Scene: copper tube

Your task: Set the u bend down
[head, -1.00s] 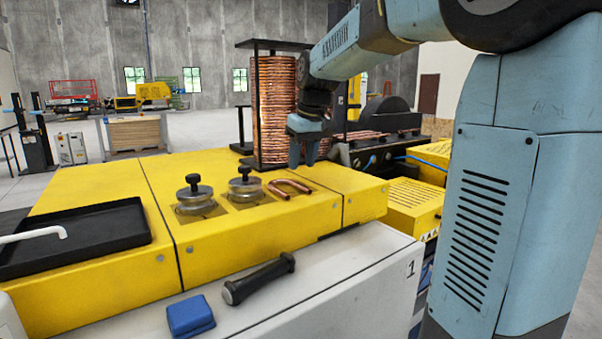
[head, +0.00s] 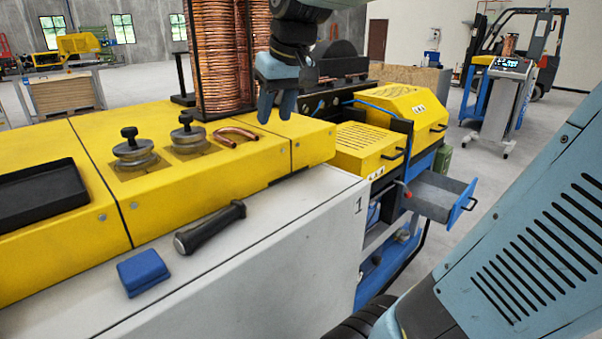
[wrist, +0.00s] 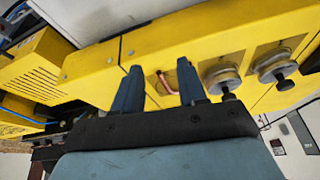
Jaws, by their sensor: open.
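The copper u bend (head: 236,136) lies on the yellow machine top (head: 95,140), just right of two round metal rollers with black knobs. My gripper (head: 276,108) is open and empty above the yellow top, to the right of the u bend and apart from it. In the wrist view, the u bend (wrist: 184,78) shows between and beyond the two spread fingers of my gripper (wrist: 160,88). Part of it is hidden there by a finger.
Two rollers (head: 134,153) stand beside the u bend. A copper coil stack (head: 222,60) rises behind. A black tray (head: 40,195), a black-handled tool (head: 210,226) and a blue block (head: 143,272) lie nearer. An open grey drawer (head: 440,192) juts out at the right.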

